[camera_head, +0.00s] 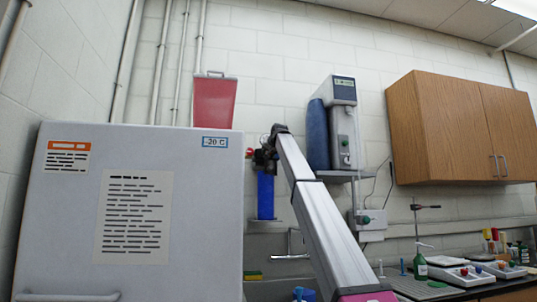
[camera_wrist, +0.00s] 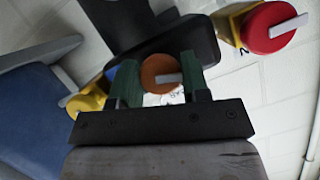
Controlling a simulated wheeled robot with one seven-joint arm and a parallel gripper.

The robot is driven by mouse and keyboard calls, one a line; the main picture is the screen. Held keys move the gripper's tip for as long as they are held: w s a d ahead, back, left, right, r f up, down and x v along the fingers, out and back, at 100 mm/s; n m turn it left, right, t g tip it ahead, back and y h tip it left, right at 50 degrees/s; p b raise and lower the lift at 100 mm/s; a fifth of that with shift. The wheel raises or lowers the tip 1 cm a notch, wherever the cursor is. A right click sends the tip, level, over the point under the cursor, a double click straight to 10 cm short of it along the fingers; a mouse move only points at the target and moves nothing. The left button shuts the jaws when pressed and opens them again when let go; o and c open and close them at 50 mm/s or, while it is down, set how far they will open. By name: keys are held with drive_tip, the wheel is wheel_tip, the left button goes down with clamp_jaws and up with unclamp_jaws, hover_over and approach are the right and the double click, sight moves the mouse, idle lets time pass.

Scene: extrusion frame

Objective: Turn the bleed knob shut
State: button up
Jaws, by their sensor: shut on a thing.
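My gripper (camera_wrist: 160,78) has its two green fingers on either side of a round orange-brown knob (camera_wrist: 157,66) with a pale grey pointer bar. I take this to be the bleed knob; no label on it is readable. The gripper is shut on it. The bar lies nearly level, its end toward the right finger. The knob sits in front of a dark block. In the head view, my gripper (camera_head: 266,152) is at the dark fittings above a blue cylinder (camera_head: 265,197) on the wall; the orange knob cannot be made out there.
A red knob (camera_wrist: 268,28) with a white bar on a yellow body is close at upper right, and a yellow part (camera_wrist: 86,103) is at left. A large grey -20 C freezer (camera_head: 200,220) stands left of my arm. A wall-mounted water unit (camera_head: 343,130) is to the right.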

drive_tip(key=m+y, duration=0.3)
drive_tip(key=m, duration=0.2)
drive_tip(key=shift+f, duration=0.1)
drive_tip(key=m+y, duration=0.1)
drive_tip(key=m, duration=0.2)
drive_tip(key=shift+y, duration=0.4)
drive_tip(key=shift+m+t+y, duration=0.5)
drive_tip(key=shift+m, duration=0.9)
drive_tip(key=o, duration=0.9)
drive_tip(key=shift+s+d, duration=0.1)
drive_tip(key=v, duration=1)
drive_tip(key=shift+s+d+f, duration=0.15)
drive_tip(key=shift+s, duration=0.1)
drive_tip(key=shift+s, duration=0.1)
